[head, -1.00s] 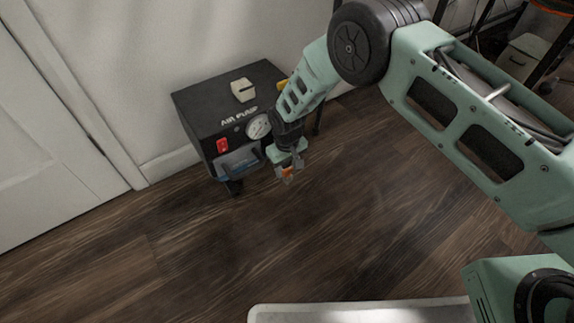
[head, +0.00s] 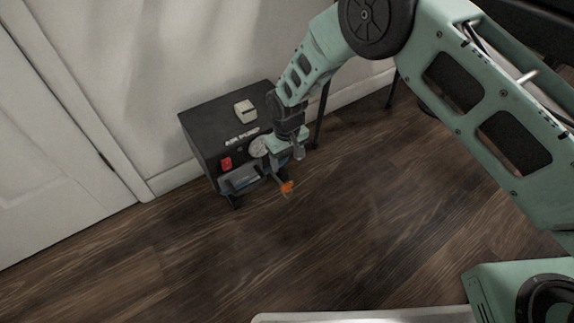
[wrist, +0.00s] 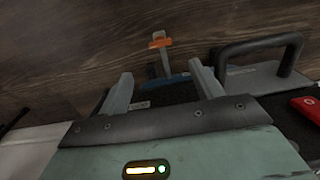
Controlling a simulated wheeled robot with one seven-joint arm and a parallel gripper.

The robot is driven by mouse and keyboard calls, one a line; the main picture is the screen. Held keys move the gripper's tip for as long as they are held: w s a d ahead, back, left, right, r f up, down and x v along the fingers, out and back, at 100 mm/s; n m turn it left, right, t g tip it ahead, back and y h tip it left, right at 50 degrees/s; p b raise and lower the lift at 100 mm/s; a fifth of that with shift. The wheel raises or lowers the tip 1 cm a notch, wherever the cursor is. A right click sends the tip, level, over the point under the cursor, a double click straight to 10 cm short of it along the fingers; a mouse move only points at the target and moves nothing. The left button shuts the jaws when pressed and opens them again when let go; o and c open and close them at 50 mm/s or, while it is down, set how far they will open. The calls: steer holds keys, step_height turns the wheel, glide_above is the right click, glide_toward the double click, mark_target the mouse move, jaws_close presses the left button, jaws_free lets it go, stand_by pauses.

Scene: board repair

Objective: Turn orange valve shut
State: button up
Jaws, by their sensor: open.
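The orange valve (head: 287,187) sits on a thin pipe sticking out from the front of the black air pump (head: 208,140). In the wrist view the valve (wrist: 160,43) shows beyond my fingertips, and its orange handle appears to lie crosswise to the pipe. My gripper (head: 285,158) is just above and behind the valve, in front of the pump's face. The wrist view shows my gripper (wrist: 161,72) open, with two grey fingers wide apart and nothing held between them. The valve is apart from both fingers.
The pump has a round gauge (head: 259,147), a red switch (head: 226,163) and a front handle (wrist: 262,45). A white wall and door (head: 60,150) stand behind and left. The wooden floor (head: 200,260) in front is clear.

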step_height(320, 180, up, 6)
steer(key=shift+f+p, duration=0.15)
steer(key=shift+p, duration=0.7)
steer(key=s+d+r+p, duration=0.1)
steer(key=s+r, duration=0.3)
steer(key=r, duration=0.3)
steer(key=s+r+y, duration=0.1)
steer(key=s+r, duration=0.3)
steer(key=r, duration=0.3)
steer(key=s+d+r+p, duration=0.1)
steer(key=s+r, duration=0.3)
steer(key=r, duration=0.3)
steer(key=s+d+r+p, duration=0.1)
steer(key=s+d+r, duration=0.3)
steer(key=s, duration=0.2)
steer(key=s+d+r+n, duration=0.1)
steer(key=s+d+r, duration=0.25)
steer(key=s, duration=0.25)
steer(key=s+d+r+p, duration=0.1)
steer(key=s+d+r, duration=0.25)
steer(key=s, duration=0.35)
step_height(320, 180, up, 38)
steer(key=p, duration=3.8)
steer(key=shift+d+f, duration=0.15)
steer(key=shift+d, duration=0.25)
